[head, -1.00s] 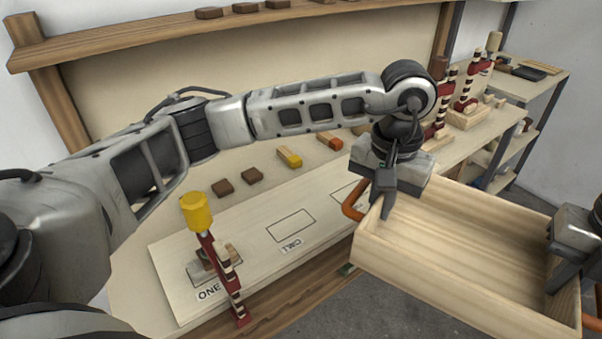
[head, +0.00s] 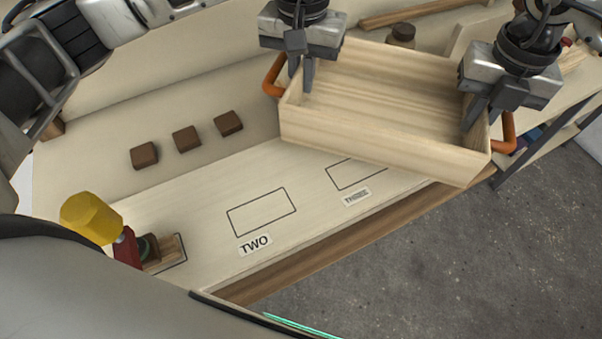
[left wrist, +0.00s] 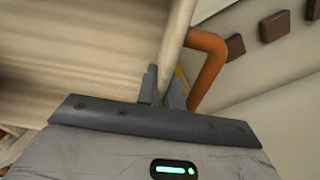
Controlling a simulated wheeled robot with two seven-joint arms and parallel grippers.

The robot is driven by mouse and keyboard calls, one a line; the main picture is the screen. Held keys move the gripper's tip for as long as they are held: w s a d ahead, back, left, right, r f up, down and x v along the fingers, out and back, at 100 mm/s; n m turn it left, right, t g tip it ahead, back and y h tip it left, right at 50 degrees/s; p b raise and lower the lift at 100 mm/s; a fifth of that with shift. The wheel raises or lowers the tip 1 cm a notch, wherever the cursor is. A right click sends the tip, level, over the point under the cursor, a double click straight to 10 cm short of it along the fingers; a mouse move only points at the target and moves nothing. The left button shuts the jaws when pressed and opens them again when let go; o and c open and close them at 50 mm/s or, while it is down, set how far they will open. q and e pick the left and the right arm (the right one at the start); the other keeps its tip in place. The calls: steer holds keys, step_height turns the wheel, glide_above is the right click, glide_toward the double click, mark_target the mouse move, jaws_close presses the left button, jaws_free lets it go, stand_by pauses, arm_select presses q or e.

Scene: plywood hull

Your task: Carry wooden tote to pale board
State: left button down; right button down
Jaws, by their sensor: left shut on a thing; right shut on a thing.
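The wooden tote (head: 375,148) is an open, empty-looking pale box with orange handles at its ends. It is held roughly level over the right part of the pale board (head: 212,200); I cannot tell whether it touches. My left gripper (head: 302,78) is shut on the tote's left end wall, beside the left orange handle (head: 273,77). The left wrist view shows its fingers (left wrist: 164,88) around the wall, with the handle (left wrist: 212,65) next to them. My right gripper (head: 478,112) is shut on the right end wall. The tote partly hides the board's THREE outline.
A clamp with a yellow handle (head: 90,217) and a wood block (head: 168,250) stands at the board's left end. Several brown blocks (head: 186,138) lie behind the board. The TWO outline (head: 262,212) is clear. Grey floor (head: 440,260) lies beyond the bench's front edge.

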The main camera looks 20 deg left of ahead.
arm_select(q)
steer(key=shift+f, duration=0.65)
arm_select(e)
steer(key=shift+f, duration=0.7)
steer(key=shift+r, duration=0.1)
arm_select(q)
steer(key=shift+r, duration=0.1)
steer(key=shift+f, duration=0.2)
